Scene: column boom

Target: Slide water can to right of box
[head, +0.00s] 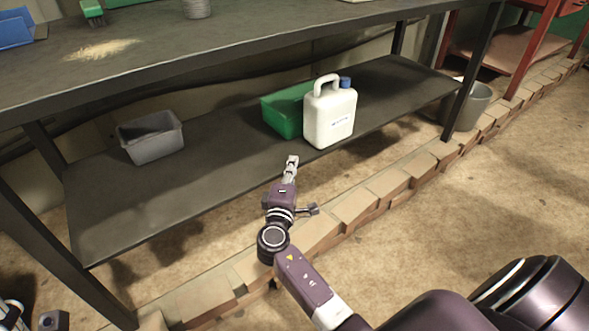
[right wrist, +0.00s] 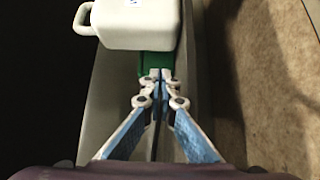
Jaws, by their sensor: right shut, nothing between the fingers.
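The white water can (head: 329,118) with a blue cap stands upright on the lower shelf in the head view. The green box (head: 283,112) is just left of and behind it, partly hidden by the can. My right gripper (head: 292,160) is shut and empty, in front of the green box and left of the can, near the shelf's front edge. In the right wrist view its fingertips (right wrist: 157,76) overlap the green box (right wrist: 156,62), with the can (right wrist: 138,24) just beyond. I cannot tell whether they touch anything. My left gripper is not clearly seen.
A grey bin (head: 151,138) sits farther left on the lower shelf (head: 200,178). The shelf right of the can is clear up to the table leg (head: 470,88). A grey bucket (head: 467,106) stands beyond the leg. Low bricks (head: 350,207) line the floor in front.

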